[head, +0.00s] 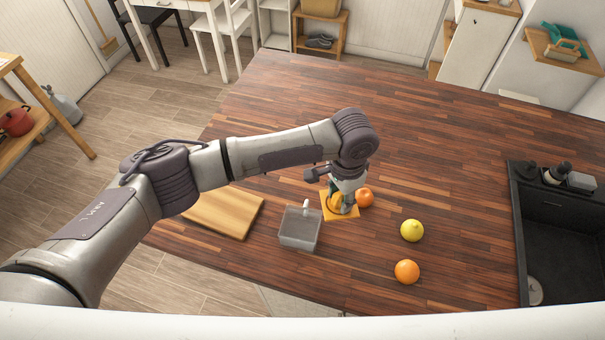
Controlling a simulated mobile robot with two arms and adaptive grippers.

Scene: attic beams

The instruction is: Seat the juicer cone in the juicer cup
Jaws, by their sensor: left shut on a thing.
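The juicer cone is an orange-yellow square plate (347,215) with a raised middle, just right of centre in the head view. My left gripper (337,200) points down over it and is shut on its raised middle. The fingers and wrist hide part of the cone. I cannot tell whether the plate touches the table or hangs a little above it. The juicer cup (300,230) is a see-through grey square container with a small pale piece at its back rim. It stands on the table just left of the cone, apart from it. My right gripper is not in view.
An orange (366,197) sits close behind and right of the cone. A lemon (412,230) and another orange (406,271) lie farther right. A wooden board (225,212) lies left of the cup. A dark sink (565,240) is at the far right. The back of the table is clear.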

